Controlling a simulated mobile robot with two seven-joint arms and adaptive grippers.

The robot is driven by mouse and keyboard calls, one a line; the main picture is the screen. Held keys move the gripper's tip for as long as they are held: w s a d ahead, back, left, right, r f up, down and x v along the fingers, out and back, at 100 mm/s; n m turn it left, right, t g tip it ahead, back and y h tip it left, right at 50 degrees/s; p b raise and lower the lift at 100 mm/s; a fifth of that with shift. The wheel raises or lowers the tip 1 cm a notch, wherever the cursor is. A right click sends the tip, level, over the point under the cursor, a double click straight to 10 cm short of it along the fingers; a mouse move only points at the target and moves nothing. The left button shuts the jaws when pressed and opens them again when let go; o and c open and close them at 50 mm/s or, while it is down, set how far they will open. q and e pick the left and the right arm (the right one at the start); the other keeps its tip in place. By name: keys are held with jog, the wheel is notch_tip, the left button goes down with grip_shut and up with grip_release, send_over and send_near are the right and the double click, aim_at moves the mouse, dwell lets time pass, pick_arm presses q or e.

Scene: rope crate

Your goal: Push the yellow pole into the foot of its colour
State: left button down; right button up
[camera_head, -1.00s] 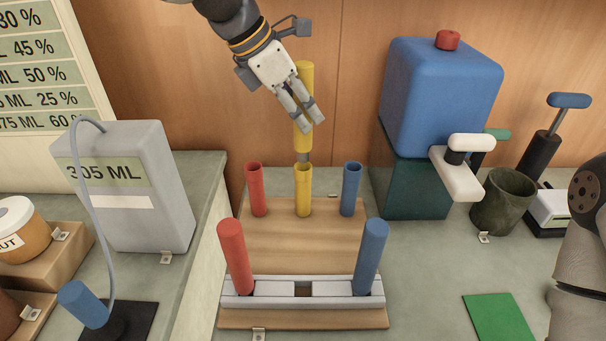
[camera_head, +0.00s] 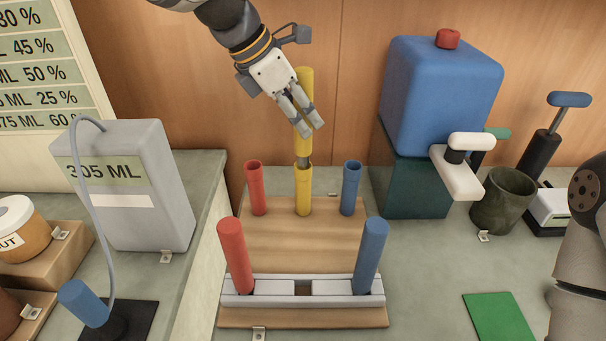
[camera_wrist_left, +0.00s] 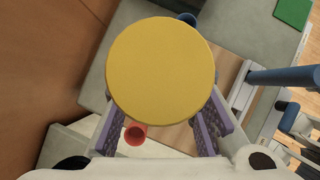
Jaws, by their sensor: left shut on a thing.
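The yellow pole (camera_head: 304,82) is upright in my left gripper (camera_head: 308,122), which is shut on it. The pole's thin grey lower end is at the mouth of the yellow foot (camera_head: 303,192), a tube standing on the wooden board; I cannot tell how far it is inside. In the left wrist view the pole's round yellow top (camera_wrist_left: 161,72) fills the middle and hides the yellow foot. A red foot (camera_head: 256,190) stands left of the yellow foot and a blue foot (camera_head: 351,190) right of it. My right gripper is not in view.
A red pole (camera_head: 235,255) and a blue pole (camera_head: 370,255) stand in a pale rack (camera_head: 303,288) at the board's front. A blue tank (camera_head: 440,100) and a dark mug (camera_head: 503,203) are to the right. A grey container (camera_head: 130,190) is to the left.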

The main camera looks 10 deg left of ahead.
pick_arm(q)
jog(key=shift+f, duration=1.5)
dwell(1.1)
jog(key=c, duration=1.2)
grip_release()
jog(key=v, duration=1.2)
